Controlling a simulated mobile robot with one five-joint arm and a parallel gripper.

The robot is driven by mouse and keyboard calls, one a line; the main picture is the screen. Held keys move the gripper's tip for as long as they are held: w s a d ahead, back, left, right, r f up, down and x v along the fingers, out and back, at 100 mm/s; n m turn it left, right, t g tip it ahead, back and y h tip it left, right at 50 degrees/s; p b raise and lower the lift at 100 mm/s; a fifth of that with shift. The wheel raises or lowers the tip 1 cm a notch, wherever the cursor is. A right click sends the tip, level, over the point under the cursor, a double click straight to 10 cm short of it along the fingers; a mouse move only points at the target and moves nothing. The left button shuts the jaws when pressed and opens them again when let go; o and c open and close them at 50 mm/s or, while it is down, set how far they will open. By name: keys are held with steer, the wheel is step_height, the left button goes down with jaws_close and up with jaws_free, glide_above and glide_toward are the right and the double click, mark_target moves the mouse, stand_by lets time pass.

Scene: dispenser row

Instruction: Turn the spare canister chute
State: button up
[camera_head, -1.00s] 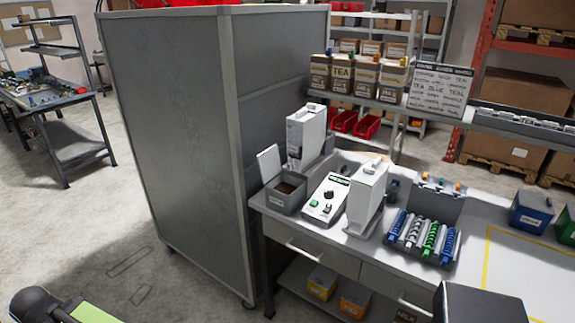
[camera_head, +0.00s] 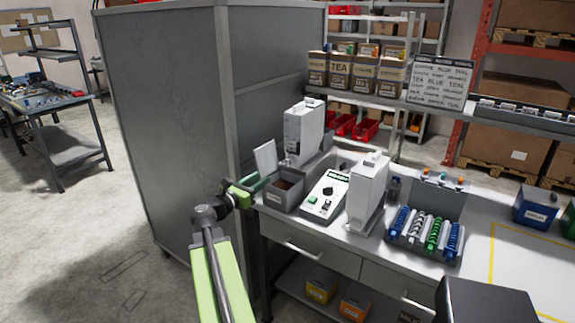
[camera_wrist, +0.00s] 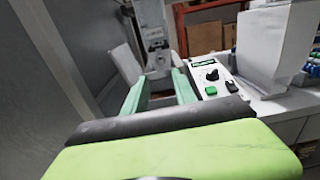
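Two white canisters stand on the workbench. One (camera_head: 304,131) is at the back left, beside the tall cabinet; the other (camera_head: 367,192) is further right and nearer. The left one also shows in the wrist view (camera_wrist: 152,18), with a small grey part, possibly its chute (camera_wrist: 158,59), low on its front. I cannot tell which canister is the spare, or how the chute is turned. My gripper (camera_head: 258,184) is at the bench's left end, by the open grey bin (camera_head: 288,194). In the wrist view its green fingers (camera_wrist: 161,78) are apart, with nothing visibly held.
A control box (camera_head: 325,194) with a green button and a dark knob stands between the canisters. A tray (camera_head: 424,240) of blue, grey and green spirals lies to the right. The tall grey cabinet (camera_head: 165,110) closes off the left side. Tea bags (camera_head: 340,71) stand on the shelf behind.

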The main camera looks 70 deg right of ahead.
mark_target(286, 161)
steer(key=x, duration=1.7)
steer(key=shift+d, duration=0.2)
jaws_close()
steer(key=shift+a, duration=0.2)
steer(key=shift+d, duration=0.1)
